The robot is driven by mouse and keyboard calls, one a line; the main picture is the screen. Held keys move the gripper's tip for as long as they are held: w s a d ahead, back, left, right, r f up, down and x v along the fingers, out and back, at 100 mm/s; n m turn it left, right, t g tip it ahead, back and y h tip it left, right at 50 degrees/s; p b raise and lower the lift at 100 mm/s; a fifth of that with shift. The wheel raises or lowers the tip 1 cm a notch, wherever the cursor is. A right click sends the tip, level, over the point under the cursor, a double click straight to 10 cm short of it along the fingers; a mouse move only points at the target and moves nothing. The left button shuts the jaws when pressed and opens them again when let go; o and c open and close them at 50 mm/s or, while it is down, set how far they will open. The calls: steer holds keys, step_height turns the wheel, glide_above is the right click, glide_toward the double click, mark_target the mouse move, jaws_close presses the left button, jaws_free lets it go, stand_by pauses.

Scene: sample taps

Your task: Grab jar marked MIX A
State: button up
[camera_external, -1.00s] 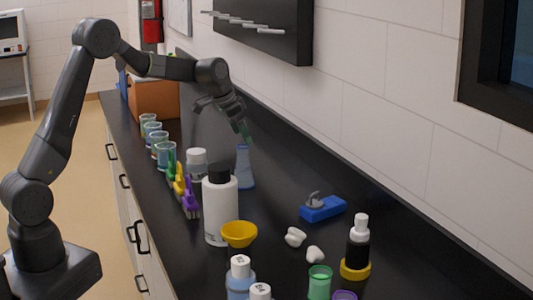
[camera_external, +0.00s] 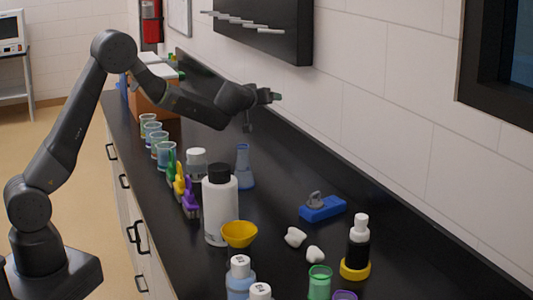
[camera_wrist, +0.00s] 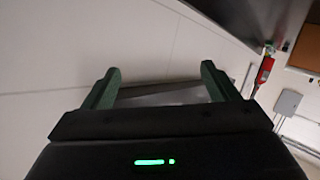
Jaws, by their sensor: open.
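My gripper (camera_external: 276,97) is raised above the counter toward the back wall, to the right of the arm's wrist. In the wrist view its two green fingers (camera_wrist: 160,84) stand apart with nothing between them. Two bottles with marked white caps stand at the front edge of the picture: a blue one (camera_external: 240,282) and a partly cut-off one (camera_external: 260,292). Their marks are too small to read. A jar with a white lid (camera_external: 197,157) stands behind the large white bottle, partly hidden. I cannot tell which one is marked MIX A.
The black counter holds a large white bottle (camera_external: 219,205), blue flask (camera_external: 244,170), yellow bowl (camera_external: 239,233), blue device (camera_external: 323,208), dropper bottle (camera_external: 357,245), green cup (camera_external: 319,283) and several beakers (camera_external: 163,152). A wall rack (camera_external: 263,28) hangs above.

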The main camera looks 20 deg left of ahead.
steer(key=s+a+f+n+g+y, duration=0.2)
steer(key=s+a+f+n+y, duration=0.25)
steer(key=a+y, duration=0.3)
steer(key=n+g+y, duration=0.4)
steer(key=g, duration=0.1)
glide_above(197, 152)
steer(key=s+d, duration=0.2)
steer(key=d, duration=0.2)
step_height(197, 152, down, 3)
steer(key=shift+m+y, duration=0.25)
step_height(197, 152, down, 6)
steer(key=shift+a+f+b, duration=0.15)
steer(key=shift+f+b, duration=0.05)
steer(key=shift+b, duration=0.15)
steer(key=shift+a+f, duration=0.15)
steer(key=shift+f, duration=0.1)
steer(key=p+x, duration=0.1)
steer(key=x, duration=0.6)
steer(key=shift+a, duration=0.1)
steer(key=c, duration=1.1)
